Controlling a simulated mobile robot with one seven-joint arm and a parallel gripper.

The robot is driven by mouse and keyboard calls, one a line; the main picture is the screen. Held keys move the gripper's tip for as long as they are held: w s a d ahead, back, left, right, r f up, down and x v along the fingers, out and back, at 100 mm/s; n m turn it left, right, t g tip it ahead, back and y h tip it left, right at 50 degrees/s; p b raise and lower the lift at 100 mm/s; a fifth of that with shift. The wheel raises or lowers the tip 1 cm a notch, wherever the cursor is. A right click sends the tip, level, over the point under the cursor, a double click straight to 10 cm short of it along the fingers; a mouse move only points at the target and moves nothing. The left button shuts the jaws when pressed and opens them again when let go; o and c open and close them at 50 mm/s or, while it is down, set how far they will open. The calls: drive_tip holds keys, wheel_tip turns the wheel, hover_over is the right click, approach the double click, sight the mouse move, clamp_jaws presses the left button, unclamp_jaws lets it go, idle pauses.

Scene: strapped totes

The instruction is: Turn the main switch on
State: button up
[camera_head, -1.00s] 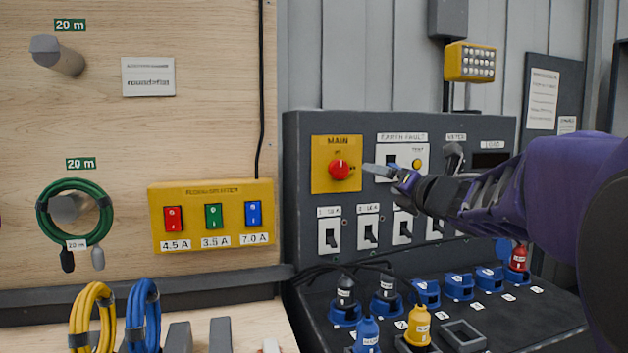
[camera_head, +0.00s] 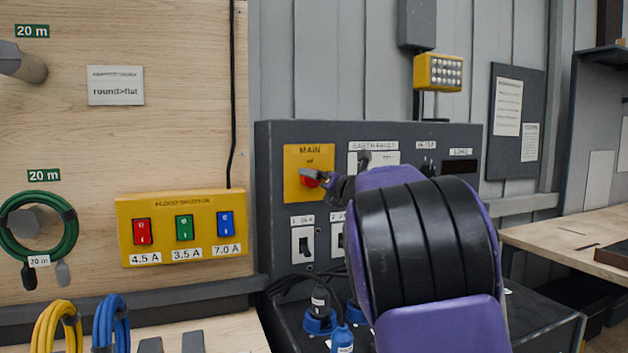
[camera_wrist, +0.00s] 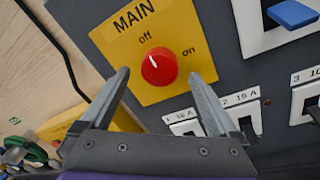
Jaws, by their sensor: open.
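The main switch is a round red knob (camera_wrist: 159,67) on a yellow plate (camera_wrist: 180,28) marked MAIN, with "off" above the knob and "on" to its right. Its white pointer line is on the upper-left side of the knob, toward "off" rather than "on". In the head view the knob (camera_head: 311,179) is partly covered by my gripper (camera_head: 313,175). In the wrist view my gripper (camera_wrist: 160,88) is open, one grey finger on each side of the knob. The knob stands between and slightly beyond the fingertips; I see no clear contact.
Breaker switches (camera_head: 303,245) sit below the plate, and a blue switch (camera_wrist: 292,14) is at the wrist view's upper right. A yellow box with coloured rockets switches (camera_head: 184,228) is on the wooden wall to the left. Plugs (camera_head: 320,308) stand on the console below.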

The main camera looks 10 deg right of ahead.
drive_tip(key=shift+x, duration=1.1)
drive_tip(key=c, duration=1.4)
